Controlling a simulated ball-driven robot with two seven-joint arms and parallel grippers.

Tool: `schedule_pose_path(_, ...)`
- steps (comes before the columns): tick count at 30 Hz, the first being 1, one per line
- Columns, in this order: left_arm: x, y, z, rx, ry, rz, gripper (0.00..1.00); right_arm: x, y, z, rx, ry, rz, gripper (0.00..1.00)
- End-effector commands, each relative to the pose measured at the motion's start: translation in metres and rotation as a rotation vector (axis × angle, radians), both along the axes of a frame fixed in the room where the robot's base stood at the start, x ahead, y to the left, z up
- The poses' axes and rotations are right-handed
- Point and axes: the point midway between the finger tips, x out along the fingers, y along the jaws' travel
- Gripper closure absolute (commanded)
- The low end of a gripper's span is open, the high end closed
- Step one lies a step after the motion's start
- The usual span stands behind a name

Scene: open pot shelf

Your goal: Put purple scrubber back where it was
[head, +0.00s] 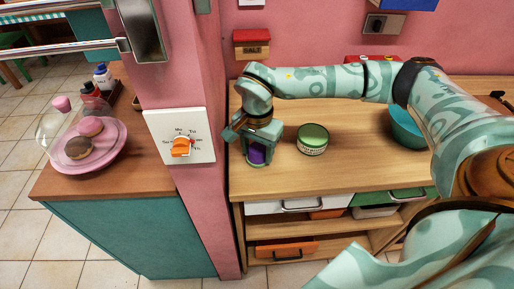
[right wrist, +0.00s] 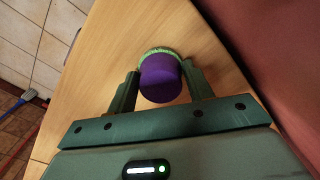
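The purple scrubber (head: 257,154) is at the left end of the wooden counter in the head view, between the fingers of my right gripper (head: 259,158). In the right wrist view the purple scrubber (right wrist: 160,78) shows a rounded purple body with a light green rim at its far side. The fingers of my right gripper (right wrist: 160,82) lie along both its sides and appear closed on it. Whether its underside touches the counter cannot be told. My left gripper is not in view.
A green-lidded jar (head: 312,139) stands to the right on the counter (head: 350,178), and a teal bowl (head: 406,128) farther right. A pink wall post (head: 200,75) borders the counter's left. A red salt box (head: 252,44) hangs behind. Open shelves (head: 345,226) lie below.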

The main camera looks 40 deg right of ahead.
Motion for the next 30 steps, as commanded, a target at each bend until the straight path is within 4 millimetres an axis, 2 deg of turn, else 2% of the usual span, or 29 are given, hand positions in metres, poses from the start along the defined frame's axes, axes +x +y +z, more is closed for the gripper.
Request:
schedule_pose_path(11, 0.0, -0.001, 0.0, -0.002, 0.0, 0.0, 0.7, 0.0, 0.0, 0.004, 0.0, -0.002, 0.0, 0.37)
schedule_pose_path(14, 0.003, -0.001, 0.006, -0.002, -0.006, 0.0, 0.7, 0.001, 0.0, 0.02, 0.0, -0.005, -0.001, 0.37)
schedule_pose_path(24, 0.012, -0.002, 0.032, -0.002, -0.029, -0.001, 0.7, 0.001, 0.0, 0.099, 0.001, -0.006, -0.001, 0.37)
schedule_pose_path(30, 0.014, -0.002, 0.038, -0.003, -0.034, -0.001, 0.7, 0.0, 0.0, 0.121, 0.0, -0.002, -0.001, 0.37)
